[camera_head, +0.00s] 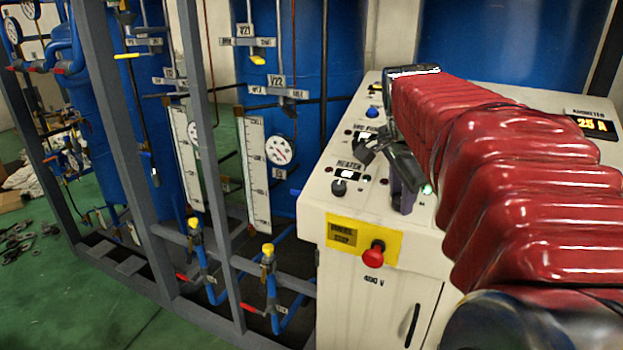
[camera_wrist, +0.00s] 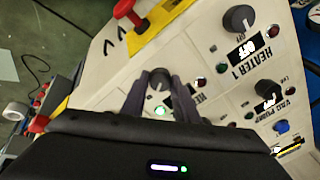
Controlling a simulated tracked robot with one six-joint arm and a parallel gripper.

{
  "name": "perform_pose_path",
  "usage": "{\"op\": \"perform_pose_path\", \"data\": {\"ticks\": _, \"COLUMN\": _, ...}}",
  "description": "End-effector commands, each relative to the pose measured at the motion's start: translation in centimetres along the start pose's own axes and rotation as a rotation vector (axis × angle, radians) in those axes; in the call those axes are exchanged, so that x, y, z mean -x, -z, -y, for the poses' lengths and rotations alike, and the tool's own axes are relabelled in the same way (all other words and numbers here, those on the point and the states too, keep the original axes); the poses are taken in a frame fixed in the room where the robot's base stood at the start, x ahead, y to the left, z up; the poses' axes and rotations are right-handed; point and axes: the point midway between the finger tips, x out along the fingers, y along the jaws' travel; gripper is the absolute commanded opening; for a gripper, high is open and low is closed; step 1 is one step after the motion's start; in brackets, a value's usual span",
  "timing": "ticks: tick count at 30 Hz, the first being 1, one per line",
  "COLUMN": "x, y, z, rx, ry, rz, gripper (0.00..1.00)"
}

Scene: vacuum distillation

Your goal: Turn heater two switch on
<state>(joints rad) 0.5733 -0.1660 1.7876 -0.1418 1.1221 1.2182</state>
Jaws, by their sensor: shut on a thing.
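The heater two switch (camera_wrist: 159,80), a dark round knob on the sloped cream panel, sits between the fingertips of my gripper (camera_wrist: 158,77) in the wrist view. My gripper is shut on it. The label beside this knob is mostly covered by a finger, and I cannot read its setting. In the head view my gripper (camera_head: 408,188) reaches down to the panel and hides the knob. A bright green lamp (camera_head: 428,189) shows just right of my gripper.
The heater one knob (camera_head: 339,187) is left of my gripper, and reads OFF in the wrist view (camera_wrist: 238,18). The vacuum pump knob (camera_wrist: 268,90) is nearby. A red emergency stop (camera_head: 373,254) sits on a yellow plate at the cabinet front. A grey frame with blue tanks (camera_head: 280,60) stands left.

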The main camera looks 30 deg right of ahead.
Motion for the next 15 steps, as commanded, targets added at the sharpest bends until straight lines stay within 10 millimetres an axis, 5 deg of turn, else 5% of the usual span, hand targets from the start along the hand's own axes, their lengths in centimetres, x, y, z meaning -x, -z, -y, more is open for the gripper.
{"op": "perform_pose_path", "data": {"ticks": 14, "x": -0.06, "y": 0.29, "z": -0.23, "rx": -0.025, "ry": -0.007, "rz": -0.008, "gripper": 0.05}}
{"op": "perform_pose_path", "data": {"ticks": 15, "x": -0.06, "y": 0.29, "z": -0.23, "rx": -0.025, "ry": -0.007, "rz": -0.008, "gripper": 0.28}}
